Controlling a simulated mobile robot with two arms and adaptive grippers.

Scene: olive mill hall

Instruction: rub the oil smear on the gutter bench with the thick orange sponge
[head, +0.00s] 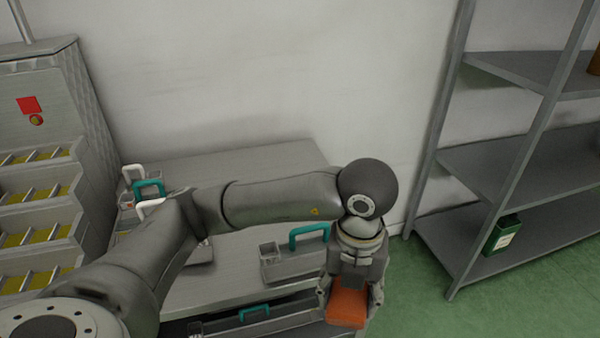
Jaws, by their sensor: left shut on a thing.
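My left gripper (350,290) is shut on the thick orange sponge (346,308). It points down and holds the sponge near the front right corner of the grey bench (250,165). I cannot tell whether the sponge touches anything. No oil smear shows on the visible part of the bench top; my left arm covers much of it. My right gripper is not in view.
A grey caddy with a teal handle (309,235) stands beside the gripper. Handled items (148,188) stand at the bench's left. A machine with yellow trays (40,190) is at left. A metal shelf (500,165) with a green container (502,236) stands right. Green floor lies between.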

